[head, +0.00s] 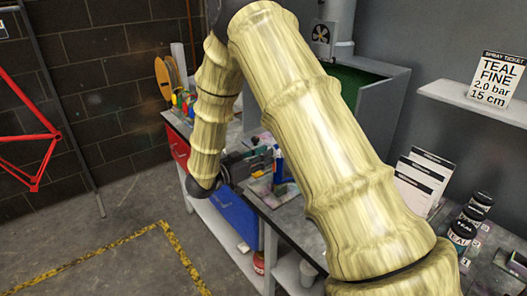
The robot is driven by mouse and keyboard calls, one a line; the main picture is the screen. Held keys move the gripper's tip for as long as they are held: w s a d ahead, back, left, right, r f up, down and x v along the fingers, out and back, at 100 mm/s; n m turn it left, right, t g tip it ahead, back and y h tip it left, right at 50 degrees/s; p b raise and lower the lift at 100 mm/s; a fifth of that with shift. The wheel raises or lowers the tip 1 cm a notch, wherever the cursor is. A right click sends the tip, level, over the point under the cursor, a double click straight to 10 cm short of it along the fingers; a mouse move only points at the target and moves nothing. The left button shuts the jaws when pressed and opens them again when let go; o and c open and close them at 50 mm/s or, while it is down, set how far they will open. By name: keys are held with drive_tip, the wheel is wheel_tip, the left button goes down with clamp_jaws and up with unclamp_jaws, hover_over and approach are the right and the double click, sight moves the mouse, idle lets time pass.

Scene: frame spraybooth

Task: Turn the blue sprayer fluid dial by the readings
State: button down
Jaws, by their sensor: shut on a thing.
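A small blue sprayer (279,167) stands on the workbench in the middle of the view, partly behind my arm. My pale, bamboo-patterned arm arches over from the lower right and comes down left of the bench. My dark gripper (264,165) reaches right from the wrist to the sprayer and is shut at it. The dial and the exact contact are too small to make out. A spray ticket (495,82) on the right reads TEAL, FINE, 2.0 bar, 15 cm. No gauge reading can be made out.
Printed cards (425,180) and paint jars (462,232), one marked TEAL, stand at the bench's right. A green-lined booth (350,82) stands behind my arm. The floor at left is free inside yellow tape (90,250).

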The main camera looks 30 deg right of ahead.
drive_tip(key=shift+n+p, duration=0.5)
drive_tip(key=shift+n, duration=0.3)
drive_tip(key=c, duration=1.3)
unclamp_jaws()
drive_tip(key=shift+a, duration=0.2)
drive_tip(key=a, duration=0.7)
drive_tip(key=s+a, duration=0.1)
drive_tip(key=a, duration=0.3)
drive_tip(key=shift+a, duration=0.3)
